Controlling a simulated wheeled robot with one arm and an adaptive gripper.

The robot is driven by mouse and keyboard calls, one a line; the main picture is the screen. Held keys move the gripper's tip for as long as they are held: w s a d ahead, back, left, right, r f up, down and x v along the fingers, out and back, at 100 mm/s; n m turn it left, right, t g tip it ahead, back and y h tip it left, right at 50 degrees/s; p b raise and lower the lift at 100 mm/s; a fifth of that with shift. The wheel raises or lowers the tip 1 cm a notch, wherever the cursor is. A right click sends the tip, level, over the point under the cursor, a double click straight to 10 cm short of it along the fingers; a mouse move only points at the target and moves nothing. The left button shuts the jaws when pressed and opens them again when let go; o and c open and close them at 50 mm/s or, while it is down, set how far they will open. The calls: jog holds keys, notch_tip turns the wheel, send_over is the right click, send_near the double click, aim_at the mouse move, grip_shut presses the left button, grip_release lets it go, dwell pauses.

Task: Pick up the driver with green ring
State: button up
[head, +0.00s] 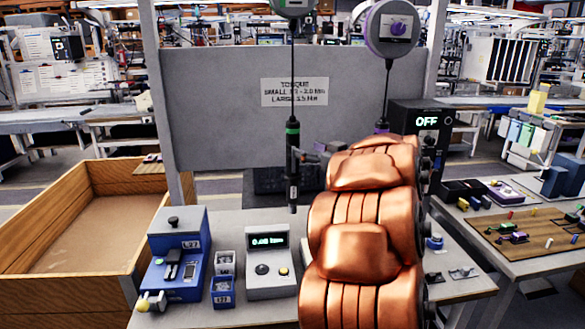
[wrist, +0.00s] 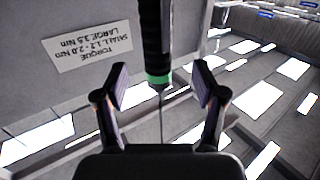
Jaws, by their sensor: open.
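The driver with the green ring (head: 292,160) hangs upright on a cable from a balancer, in front of the grey panel. Its black body and green ring (wrist: 158,79) show in the wrist view, which is upside down. My gripper (wrist: 161,84) is open, with one finger on each side of the driver in that view and a gap on both sides. In the head view my gripper (head: 318,153) is just right of the driver, partly hidden by my copper arm. I cannot tell how deep the driver sits between the fingers.
A purple-ringed driver (head: 382,126) hangs to the right, mostly hidden behind my arm. On the bench stand a blue device (head: 178,262), small blue bins (head: 222,291) and a grey meter (head: 269,275). A black box reading OFF (head: 425,121) stands at right. A wooden crate (head: 55,288) is at left.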

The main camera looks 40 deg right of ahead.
aim_at(297, 144)
jog(key=shift+w+p, duration=0.3)
jog(key=shift+w, duration=0.85)
jog(key=shift+w+d+r+p, duration=0.15)
jog(key=shift+w+p, duration=0.15)
jog(key=shift+w, duration=0.6)
jog(key=shift+w+d+f+p, duration=0.15)
jog(key=shift+w+p, duration=0.15)
jog(key=shift+w, duration=0.6)
jog(key=shift+w+d+r+p, duration=0.15)
jog(key=shift+w+p, duration=0.15)
jog(key=shift+w, duration=0.6)
jog(key=shift+c, duration=0.3)
grip_shut()
